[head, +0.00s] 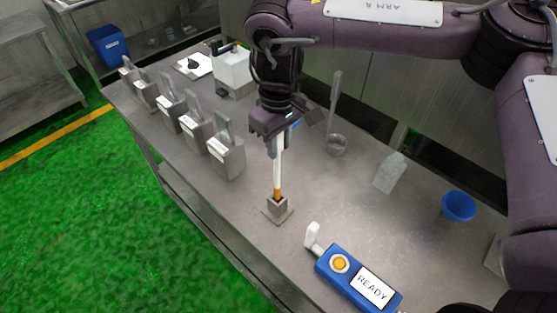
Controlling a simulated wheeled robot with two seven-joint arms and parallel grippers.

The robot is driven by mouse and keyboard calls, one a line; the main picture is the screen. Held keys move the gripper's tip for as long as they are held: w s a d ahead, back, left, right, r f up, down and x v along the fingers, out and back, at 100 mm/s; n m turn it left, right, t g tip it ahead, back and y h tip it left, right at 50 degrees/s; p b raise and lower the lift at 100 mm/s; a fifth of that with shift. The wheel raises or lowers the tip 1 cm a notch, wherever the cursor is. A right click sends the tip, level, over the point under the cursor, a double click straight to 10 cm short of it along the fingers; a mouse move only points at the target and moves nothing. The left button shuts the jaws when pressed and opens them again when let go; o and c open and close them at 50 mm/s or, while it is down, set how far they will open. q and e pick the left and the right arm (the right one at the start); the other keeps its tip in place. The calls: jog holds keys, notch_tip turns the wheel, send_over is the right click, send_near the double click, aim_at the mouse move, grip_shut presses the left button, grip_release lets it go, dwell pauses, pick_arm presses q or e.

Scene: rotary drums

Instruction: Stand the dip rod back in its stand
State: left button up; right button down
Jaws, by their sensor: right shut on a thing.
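The dip rod (280,160) is white with an orange-brown lower end and is upright. My right gripper (278,142) is shut on its upper part. The rod's lower end is at the opening of the stand (278,209), a small grey square holder on a flat base. The tip is hidden, so I cannot tell how deep it sits in the stand. My left gripper is not in view.
A blue device reading READY (356,280) lies at the front. A row of grey labelled containers (226,155) lines the left edge. A ladle (337,144), a clear bag-like object (390,173) and a blue cup (458,206) are to the right. The bench between is clear.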

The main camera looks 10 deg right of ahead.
aim_at(279, 162)
jog(key=shift+f, duration=3.15)
jog(key=shift+f, duration=0.15)
jog(key=c, duration=1.2)
grip_release()
jog(key=shift+o, duration=0.2)
notch_tip(279, 162, up, 12)
jog(key=shift+r+b, duration=0.2)
jog(key=shift+b, duration=0.45)
